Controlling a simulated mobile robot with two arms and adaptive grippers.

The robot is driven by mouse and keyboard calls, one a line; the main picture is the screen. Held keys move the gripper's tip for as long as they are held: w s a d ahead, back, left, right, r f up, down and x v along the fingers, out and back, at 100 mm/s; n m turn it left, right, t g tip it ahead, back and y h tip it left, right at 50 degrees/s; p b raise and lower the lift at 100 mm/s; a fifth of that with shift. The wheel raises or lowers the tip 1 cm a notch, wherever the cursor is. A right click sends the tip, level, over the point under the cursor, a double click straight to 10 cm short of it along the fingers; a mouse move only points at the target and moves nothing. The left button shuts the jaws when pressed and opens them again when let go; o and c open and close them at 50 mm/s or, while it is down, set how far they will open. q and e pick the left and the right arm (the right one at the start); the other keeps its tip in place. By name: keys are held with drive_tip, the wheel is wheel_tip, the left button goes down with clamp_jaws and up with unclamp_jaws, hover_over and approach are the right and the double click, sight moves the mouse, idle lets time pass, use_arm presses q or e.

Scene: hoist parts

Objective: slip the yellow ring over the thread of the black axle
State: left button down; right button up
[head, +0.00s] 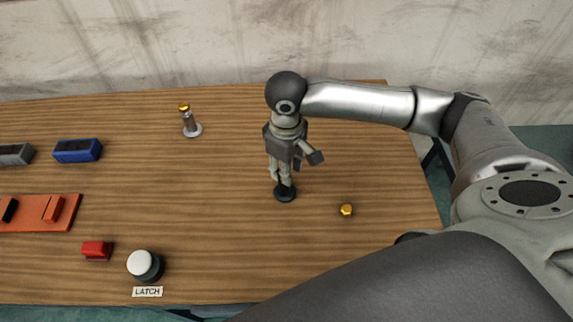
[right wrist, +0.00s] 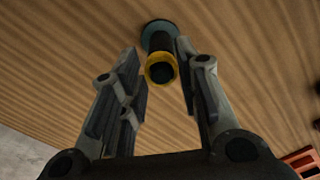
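The black axle stands upright on the table on a round dark teal base (head: 285,194); its shaft (right wrist: 158,46) shows in the right wrist view. The yellow ring (right wrist: 150,68) appears around the axle's top end in that view; how far down it sits I cannot tell. My right gripper (right wrist: 158,52) points down over the axle, its two fingers apart on either side of the ring, with small gaps showing. In the head view my right gripper (head: 280,176) hides the ring and most of the axle. My left gripper is not in view.
A small gold piece (head: 346,210) lies right of the axle. Blue (head: 78,150), grey and red blocks, an orange tray (head: 70,215) and a white-topped latch button (head: 143,263) are further left.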

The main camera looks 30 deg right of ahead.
drive_tip(key=o, duration=0.3)
drive_tip(key=shift+o, duration=0.2)
wheel_tip(320, 180, up, 12)
idle(0.4)
